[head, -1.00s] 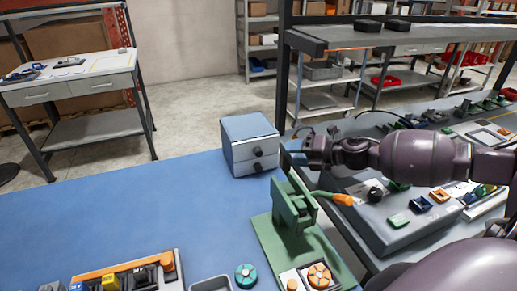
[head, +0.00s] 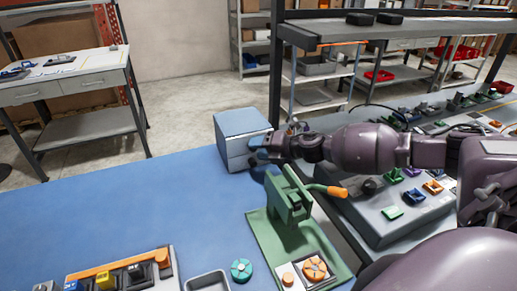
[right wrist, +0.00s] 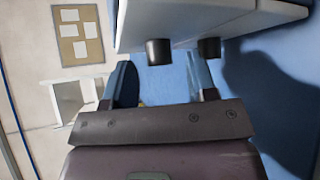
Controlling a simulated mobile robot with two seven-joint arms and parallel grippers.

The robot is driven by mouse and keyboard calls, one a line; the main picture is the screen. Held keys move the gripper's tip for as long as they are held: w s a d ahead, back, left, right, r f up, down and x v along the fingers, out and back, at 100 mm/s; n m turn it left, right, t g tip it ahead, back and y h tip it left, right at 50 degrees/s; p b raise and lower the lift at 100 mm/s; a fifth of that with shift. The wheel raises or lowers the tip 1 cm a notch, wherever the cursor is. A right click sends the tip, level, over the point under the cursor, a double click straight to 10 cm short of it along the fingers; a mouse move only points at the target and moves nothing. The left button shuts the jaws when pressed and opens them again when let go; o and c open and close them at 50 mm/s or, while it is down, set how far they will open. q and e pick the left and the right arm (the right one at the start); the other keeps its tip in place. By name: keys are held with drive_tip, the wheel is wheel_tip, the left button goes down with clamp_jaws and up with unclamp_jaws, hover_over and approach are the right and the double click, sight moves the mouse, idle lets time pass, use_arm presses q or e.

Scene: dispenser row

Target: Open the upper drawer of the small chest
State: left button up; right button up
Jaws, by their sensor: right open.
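The small chest (head: 240,122) stands on the blue table with its two drawer fronts facing right. My right gripper (head: 259,150) is at the drawer fronts and hides the knobs in the head view. In the right wrist view the chest (right wrist: 215,18) is at the top, with two dark knobs side by side. The upper drawer's knob (right wrist: 160,51) shows between the open fingers of the right gripper (right wrist: 162,82), just beyond the tips. The lower knob (right wrist: 209,47) is near the right-hand finger. I cannot see contact with either knob. My left gripper is out of view.
A green press (head: 290,215) with an orange handle stands close below my right arm. A grey tray (head: 207,281) and a rack of coloured parts (head: 120,275) are at the front. The blue table (head: 130,205) left of the chest is clear.

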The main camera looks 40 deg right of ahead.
drive_tip(key=shift+w+a+f, duration=0.1)
drive_tip(key=shift+w+a, duration=0.1)
drive_tip(key=shift+w, duration=0.05)
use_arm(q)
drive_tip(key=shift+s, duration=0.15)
use_arm(e)
clamp_jaws()
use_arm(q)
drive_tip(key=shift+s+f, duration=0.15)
use_arm(e)
drive_tip(key=shift+s, duration=0.15)
